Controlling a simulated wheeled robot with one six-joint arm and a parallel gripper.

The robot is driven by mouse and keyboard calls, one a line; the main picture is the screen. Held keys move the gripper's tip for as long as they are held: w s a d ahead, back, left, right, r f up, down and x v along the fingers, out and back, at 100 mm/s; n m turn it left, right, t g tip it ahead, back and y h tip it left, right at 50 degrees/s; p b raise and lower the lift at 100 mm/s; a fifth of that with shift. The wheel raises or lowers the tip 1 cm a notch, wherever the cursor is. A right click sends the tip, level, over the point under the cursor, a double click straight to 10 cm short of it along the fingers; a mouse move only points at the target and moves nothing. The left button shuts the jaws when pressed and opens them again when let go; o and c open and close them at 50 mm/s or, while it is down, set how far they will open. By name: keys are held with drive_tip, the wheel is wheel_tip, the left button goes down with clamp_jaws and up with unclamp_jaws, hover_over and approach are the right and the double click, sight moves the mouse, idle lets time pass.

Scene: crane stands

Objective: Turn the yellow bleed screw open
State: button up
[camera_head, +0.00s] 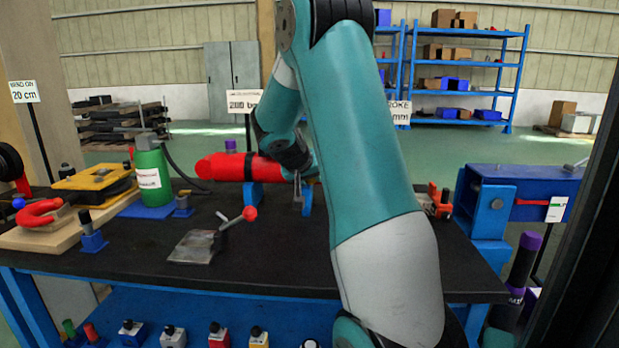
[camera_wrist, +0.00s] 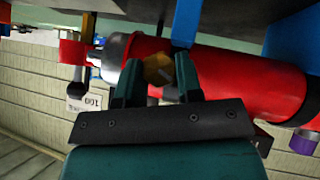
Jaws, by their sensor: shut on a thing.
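The yellow bleed screw (camera_wrist: 158,68) is a small yellow knob in the wrist view, beside the red cylinder (camera_wrist: 250,85). My gripper (camera_wrist: 160,80) has one dark finger on each side of the screw and is shut on it. The cylinder also shows in the head view (camera_head: 222,167), lying level on blue supports (camera_head: 253,194) on the black bench top. In the head view my arm covers the cylinder's right end, and the screw cannot be made out there.
A green bottle (camera_head: 152,178) with a hose and a yellow case (camera_head: 93,188) stand at the left of the bench (camera_head: 150,250). A lever with a red ball (camera_head: 250,213) stands in front of the cylinder. A blue beam (camera_head: 515,185) is at the right.

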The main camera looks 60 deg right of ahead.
drive_tip(key=shift+w+a+f+n+g+h+p, duration=0.1)
drive_tip(key=shift+w+f+n+g+h+p, duration=0.05)
drive_tip(key=shift+n+g+h+p, duration=1.1)
drive_tip(key=shift+w+a+f+n+g+h+p, duration=0.1)
drive_tip(key=shift+n+g+h+p, duration=0.85)
drive_tip(key=shift+g, duration=0.5)
drive_tip(key=o, duration=0.9)
drive_tip(key=shift+o, duration=0.2)
drive_tip(key=shift+f, duration=0.1)
drive_tip(key=shift+a, duration=0.1)
